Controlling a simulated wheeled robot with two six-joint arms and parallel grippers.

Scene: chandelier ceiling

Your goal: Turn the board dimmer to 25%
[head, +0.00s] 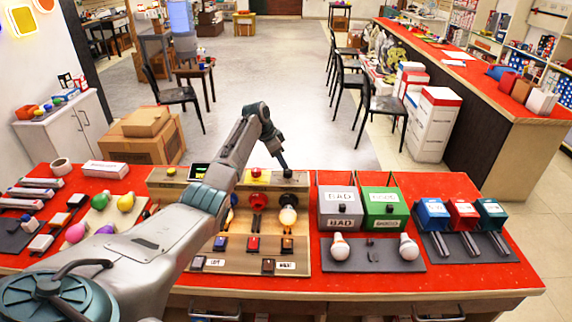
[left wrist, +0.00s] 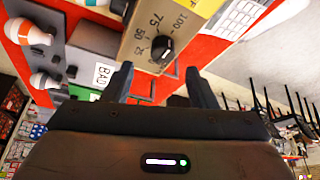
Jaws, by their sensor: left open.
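The wooden board (head: 176,186) stands on the red table, with bulbs, sockets and switches on it. In the left wrist view its dimmer is a black knob (left wrist: 161,48) beside a printed scale of 25, 50, 75 and 100. A pale mark shows on the knob, but I cannot tell for sure which number it points at. My left gripper (head: 285,165) is above the board's back right corner; the knob is largely hidden there. In the left wrist view the gripper (left wrist: 158,88) is open and empty, its fingers apart from the knob. My right gripper is not in view.
Right of the board stand a grey BAD bin (head: 340,205) and a green bin (head: 384,206), with white bulbs on a dark mat before them. Blue, red and teal boxes (head: 463,212) stand farther right. Loose coloured bulbs (head: 100,201) lie left.

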